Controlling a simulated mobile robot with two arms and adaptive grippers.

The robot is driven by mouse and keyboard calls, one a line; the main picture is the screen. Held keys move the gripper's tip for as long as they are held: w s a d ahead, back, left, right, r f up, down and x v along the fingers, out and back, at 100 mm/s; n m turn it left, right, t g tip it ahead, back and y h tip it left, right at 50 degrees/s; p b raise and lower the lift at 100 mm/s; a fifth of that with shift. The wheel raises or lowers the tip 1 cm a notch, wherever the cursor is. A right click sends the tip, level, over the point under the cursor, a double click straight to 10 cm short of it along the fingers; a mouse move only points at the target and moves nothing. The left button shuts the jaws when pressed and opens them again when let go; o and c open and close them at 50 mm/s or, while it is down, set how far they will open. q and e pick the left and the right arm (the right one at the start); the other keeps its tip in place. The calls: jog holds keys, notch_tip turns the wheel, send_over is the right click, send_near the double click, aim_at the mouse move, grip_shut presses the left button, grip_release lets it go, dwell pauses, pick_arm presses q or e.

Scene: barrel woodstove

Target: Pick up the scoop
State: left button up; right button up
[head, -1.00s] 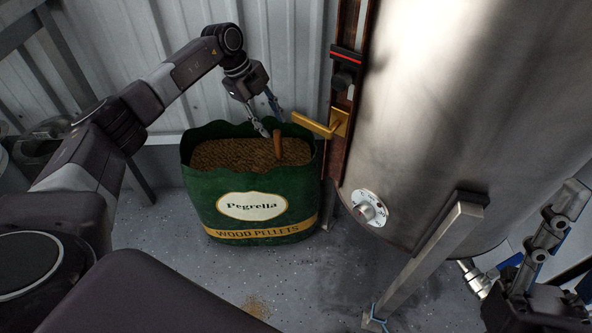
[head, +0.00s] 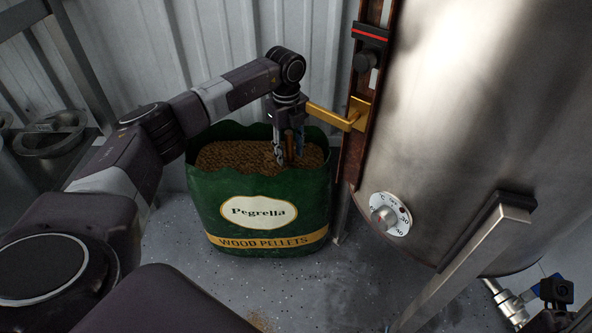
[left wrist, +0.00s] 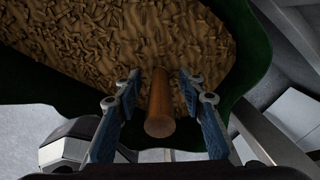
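The scoop shows only as its brown wooden handle (head: 290,148), which stands up out of the pellets; the rest of it is hidden. The handle also shows in the left wrist view (left wrist: 160,104). My left gripper (head: 290,158) points down over the bag, and in the left wrist view (left wrist: 158,80) its two fingers are apart, one on each side of the handle, with gaps visible. The green wood pellet bag (head: 262,190) stands open on the floor, filled with pellets (head: 230,156).
A large metal barrel stove (head: 480,110) stands right of the bag, with a brass handle (head: 335,117) close to my left gripper. A dial (head: 388,214) and a metal leg (head: 470,262) are below. Corrugated wall lies behind; speckled floor (head: 210,270) is clear in front.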

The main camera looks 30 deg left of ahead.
pick_arm(q)
jog(key=shift+f, duration=0.25)
jog(key=shift+c, duration=0.4)
grip_shut()
jog(key=shift+r, duration=0.15)
